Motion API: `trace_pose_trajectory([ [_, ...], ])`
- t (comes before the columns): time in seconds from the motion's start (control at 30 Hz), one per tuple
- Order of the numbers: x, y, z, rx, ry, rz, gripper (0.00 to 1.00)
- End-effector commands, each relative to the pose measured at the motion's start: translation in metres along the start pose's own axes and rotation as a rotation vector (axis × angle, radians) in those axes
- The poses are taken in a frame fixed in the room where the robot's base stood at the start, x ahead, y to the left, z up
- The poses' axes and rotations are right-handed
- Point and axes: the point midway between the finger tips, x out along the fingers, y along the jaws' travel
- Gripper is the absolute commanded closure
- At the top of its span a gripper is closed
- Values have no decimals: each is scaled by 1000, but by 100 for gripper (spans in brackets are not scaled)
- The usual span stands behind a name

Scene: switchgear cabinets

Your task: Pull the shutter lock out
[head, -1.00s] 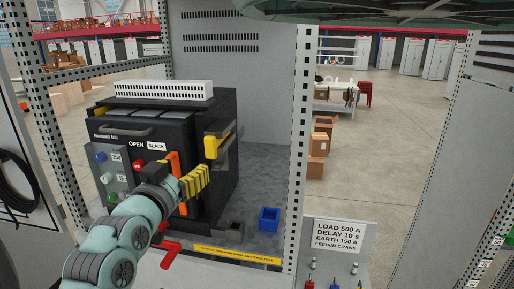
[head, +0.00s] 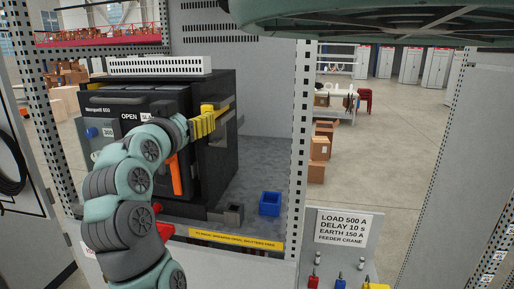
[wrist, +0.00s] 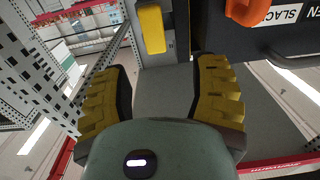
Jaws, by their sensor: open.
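A yellow block, which appears to be the shutter lock, sits on a grey bracket at the right side of the black breaker (head: 218,165). In the head view only part of this yellow block (head: 207,107) shows above my gripper (head: 204,125). In the wrist view the whole yellow block (wrist: 152,29) shows upright, just beyond the fingertips. My gripper (wrist: 163,75) is open and empty, with its ridged yellow fingers spread wide. The block lies between the lines of the fingers, a little left of centre, and no finger visibly touches it.
An orange handle (head: 174,175) is on the breaker front, close below my gripper; it also shows in the wrist view (wrist: 247,10). A blue open box (head: 269,204) stands on the grey cabinet floor. A perforated post (head: 300,130) rises to the right.

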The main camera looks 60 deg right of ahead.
Motion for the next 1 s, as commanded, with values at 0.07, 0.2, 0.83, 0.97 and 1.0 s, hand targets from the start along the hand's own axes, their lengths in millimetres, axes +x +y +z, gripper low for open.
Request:
trace_pose_trajectory([
  [0.07,3,4,4,-4,1,11,40],
  [0.2,14,6,-4,-3,-12,20,40],
  [0.83,75,5,-1,-2,-8,17,40],
  [0.97,82,6,1,-3,-11,17,40],
  [1.0,83,5,2,-3,-11,17,40],
])
